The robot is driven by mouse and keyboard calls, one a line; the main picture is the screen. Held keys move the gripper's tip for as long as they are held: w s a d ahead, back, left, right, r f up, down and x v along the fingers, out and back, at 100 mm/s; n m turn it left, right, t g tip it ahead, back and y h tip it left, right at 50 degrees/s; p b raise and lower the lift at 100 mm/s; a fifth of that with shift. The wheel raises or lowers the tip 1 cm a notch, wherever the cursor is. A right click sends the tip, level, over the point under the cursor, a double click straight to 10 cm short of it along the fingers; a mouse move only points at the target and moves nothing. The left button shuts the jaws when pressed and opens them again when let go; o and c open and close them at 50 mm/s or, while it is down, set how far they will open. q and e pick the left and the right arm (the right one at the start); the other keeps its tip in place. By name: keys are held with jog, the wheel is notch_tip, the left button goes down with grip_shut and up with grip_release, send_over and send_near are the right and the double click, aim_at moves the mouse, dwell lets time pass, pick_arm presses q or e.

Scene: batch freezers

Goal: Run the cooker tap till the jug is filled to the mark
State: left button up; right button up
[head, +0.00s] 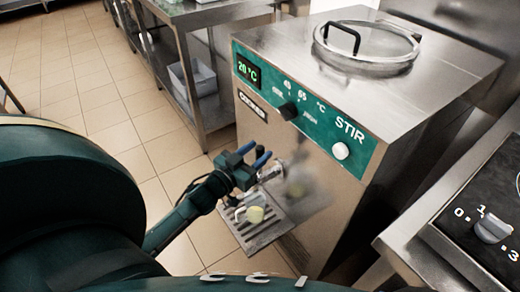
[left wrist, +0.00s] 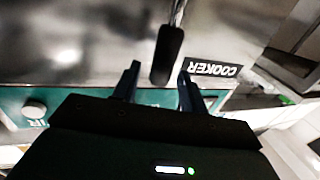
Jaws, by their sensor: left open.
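The cooker (head: 310,165) is a steel box with a green front panel. Its tap (head: 272,172) sticks out low on the front, with a black lever (left wrist: 168,55) that shows in the left wrist view. My left gripper (head: 252,160) is at the tap. Its fingers are open, one on each side of the lever in the left wrist view (left wrist: 159,72); I cannot tell whether they touch it. A small clear jug (head: 247,213) with something pale yellow in it stands on the drip tray (head: 262,235) below. Its mark and any stream are too small to see. My right gripper is out of view.
The panel display (head: 248,71) reads 20 °C, beside a black dial (head: 289,110) and a white STIR knob (head: 340,150). A clear lid (head: 366,45) covers the cooker's top. A counter with a knob (head: 492,228) stands at right. A steel rack (head: 190,75) stands behind.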

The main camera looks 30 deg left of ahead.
pick_arm(q)
jog(key=shift+w+d, duration=0.15)
jog(key=shift+w, duration=0.7)
jog(key=shift+c, duration=0.2)
grip_shut()
